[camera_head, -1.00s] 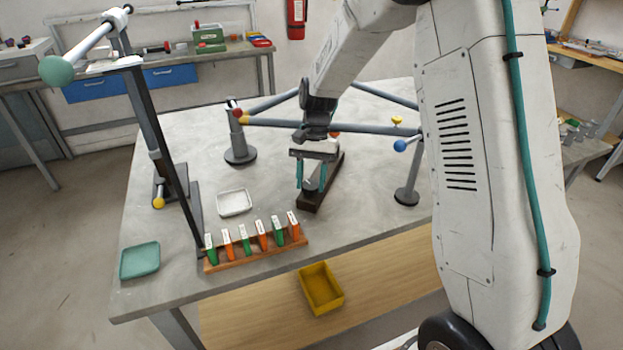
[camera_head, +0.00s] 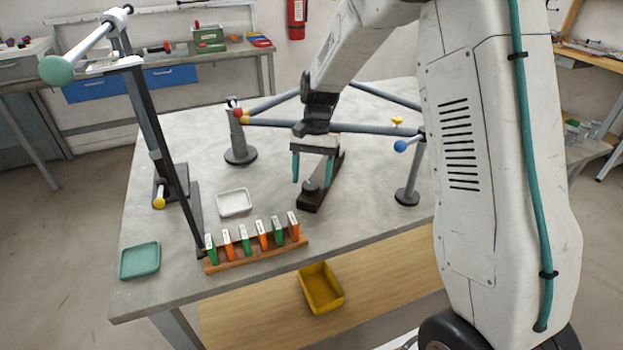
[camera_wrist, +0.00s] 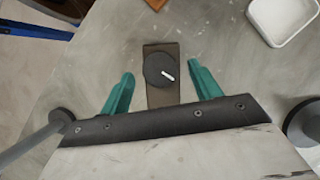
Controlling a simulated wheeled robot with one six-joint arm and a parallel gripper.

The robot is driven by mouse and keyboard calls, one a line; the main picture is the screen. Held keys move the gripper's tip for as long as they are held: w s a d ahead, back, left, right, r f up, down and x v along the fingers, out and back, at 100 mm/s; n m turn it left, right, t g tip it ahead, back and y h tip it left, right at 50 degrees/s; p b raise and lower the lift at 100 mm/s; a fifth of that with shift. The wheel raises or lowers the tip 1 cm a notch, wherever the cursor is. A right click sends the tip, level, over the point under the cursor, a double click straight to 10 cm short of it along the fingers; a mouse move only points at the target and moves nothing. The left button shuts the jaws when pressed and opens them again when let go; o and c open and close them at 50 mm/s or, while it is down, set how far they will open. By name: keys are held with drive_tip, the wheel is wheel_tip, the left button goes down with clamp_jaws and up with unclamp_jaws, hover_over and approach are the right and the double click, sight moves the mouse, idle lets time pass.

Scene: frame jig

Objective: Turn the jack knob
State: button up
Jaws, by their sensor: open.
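The jack knob (camera_wrist: 160,70) is a round dark knob with a white mark, on a dark brown base bar. In the wrist view it lies between and just beyond my two teal fingertips. In the head view the knob (camera_head: 310,187) sits low on the brown base (camera_head: 318,198) on the grey table. My gripper (camera_head: 311,182) points down over the base, its fingers spread and empty. In the wrist view my gripper (camera_wrist: 164,80) is open, with a finger on each side of the knob and clear gaps. The height between fingertips and knob is hard to tell.
A grey frame bar (camera_head: 370,128) crosses behind my gripper, with a blue-ended knob (camera_head: 401,146) at right. A white tray (camera_head: 234,203) and a rack of orange and green blocks (camera_head: 262,252) stand at front left. A teal tray (camera_head: 140,261) lies at the table's left corner.

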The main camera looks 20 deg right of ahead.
drive_tip(key=v, duration=0.6)
drive_tip(key=shift+r, duration=0.2)
drive_tip(key=shift+w, duration=0.1)
drive_tip(key=s+r+n+t+h, duration=0.1)
drive_tip(key=s+r, duration=0.4)
drive_tip(key=s, duration=1.1)
drive_tip(key=s+d+r+n+t+h, duration=0.1)
drive_tip(key=s+r+n+t, duration=0.3)
drive_tip(key=s, duration=1.3)
drive_tip(key=shift+d+r+n+h, duration=0.25)
drive_tip(key=shift+r+n+h, duration=0.05)
drive_tip(key=shift+r+n, duration=0.65)
drive_tip(key=shift+s+d, duration=0.1)
